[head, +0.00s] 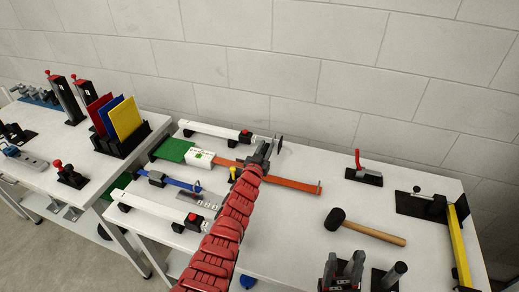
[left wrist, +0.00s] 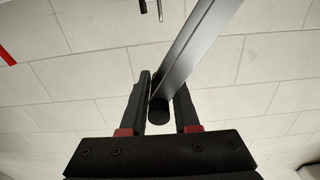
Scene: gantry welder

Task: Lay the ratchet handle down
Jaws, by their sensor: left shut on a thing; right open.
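My left gripper (head: 264,148) is above the far part of the white table, at the end of my red arm. In the left wrist view the left gripper (left wrist: 160,95) is shut on the ratchet handle (left wrist: 192,52), a long grey metal bar with a black round end (left wrist: 159,112) between the fingers. The bar slants up to the right, with the wall behind it. In the head view a thin dark piece (head: 279,144) shows at the gripper, but little of the handle can be made out. My right gripper (head: 343,264) is open at the bottom edge, apparently empty.
An orange bar (head: 290,183) lies under the left gripper. A mallet (head: 370,229), a red-levered clamp (head: 364,172) and a yellow bar (head: 458,245) stand or lie to the right. White bars and blue tools (head: 175,182) crowd the left. Bare table (head: 300,215) shows in the middle.

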